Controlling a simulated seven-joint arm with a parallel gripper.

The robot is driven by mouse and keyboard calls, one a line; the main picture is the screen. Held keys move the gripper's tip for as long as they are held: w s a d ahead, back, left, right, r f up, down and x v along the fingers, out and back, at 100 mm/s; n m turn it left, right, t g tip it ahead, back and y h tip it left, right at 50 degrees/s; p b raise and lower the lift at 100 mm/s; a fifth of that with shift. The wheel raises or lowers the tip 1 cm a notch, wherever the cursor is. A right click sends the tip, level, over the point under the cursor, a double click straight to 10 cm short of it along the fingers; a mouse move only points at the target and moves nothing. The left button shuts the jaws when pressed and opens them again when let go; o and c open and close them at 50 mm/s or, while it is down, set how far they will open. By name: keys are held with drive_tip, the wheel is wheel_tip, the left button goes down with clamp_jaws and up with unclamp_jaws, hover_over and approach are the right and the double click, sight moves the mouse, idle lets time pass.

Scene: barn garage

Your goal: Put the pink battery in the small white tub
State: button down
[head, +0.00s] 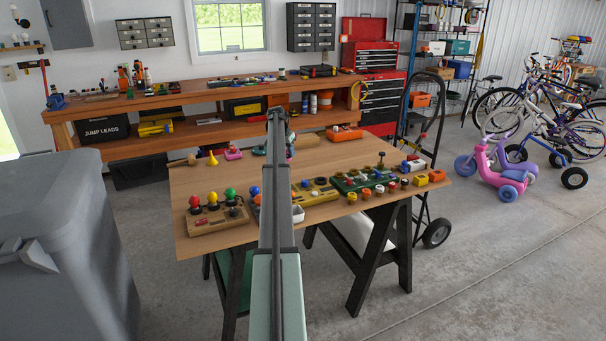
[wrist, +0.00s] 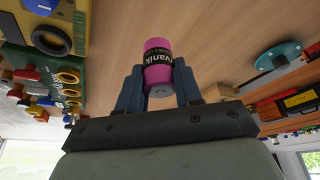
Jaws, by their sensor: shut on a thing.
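The pink battery (wrist: 158,62), with a black label band, is between the two blue-grey fingers of my gripper (wrist: 157,84) in the wrist view. The fingers are shut on its sides, with the bare wood of the table beyond it. In the head view my own arm covers the gripper and the battery. A small white container (head: 297,214) shows partly beside my arm on the table's front part; it may be the small white tub, but my arm hides much of it.
The wooden table (head: 205,176) holds a board with coloured knobs (head: 217,217), a yellow block (head: 318,194) and a green tray (head: 352,181) of round pieces. A teal disc (wrist: 278,55) lies right of the battery in the wrist view. The table's left part has bare room.

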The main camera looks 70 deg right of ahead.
drive_tip(key=shift+w+d, duration=0.2)
drive_tip(key=shift+d, duration=0.2)
drive_tip(key=shift+f, duration=0.1)
drive_tip(key=shift+m, duration=0.3)
drive_tip(key=shift+f, duration=4.8)
drive_tip(key=shift+f, duration=0.15)
drive_tip(key=c, duration=0.8)
unclamp_jaws()
drive_tip(key=shift+o, duration=0.2)
drive_tip(key=v, duration=1.1)
drive_tip(key=shift+r, duration=0.2)
drive_tip(key=shift+o, duration=0.4)
drive_tip(key=shift+w+a+r, duration=0.15)
drive_tip(key=shift+a+r, duration=0.05)
drive_tip(key=shift+r, duration=0.2)
